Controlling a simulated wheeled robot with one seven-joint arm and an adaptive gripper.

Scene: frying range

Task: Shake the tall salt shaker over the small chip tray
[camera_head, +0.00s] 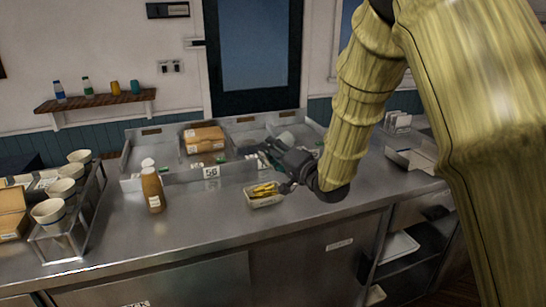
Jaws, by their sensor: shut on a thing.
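The small chip tray (264,202) is a pale open tray with yellow chips in it, on the steel counter near its front middle. My gripper (270,157) is above and slightly behind the tray, reaching in from the right. It is shut on a slim thing, which I take for the tall salt shaker; the dark fingers hide most of it, and its tilt cannot be told. A pale grey rounded thing (286,137) shows just behind the gripper; I cannot tell what it is.
A raised-edge steel section (174,150) holds a brown box (204,138). Counter between bottle and tray is clear.

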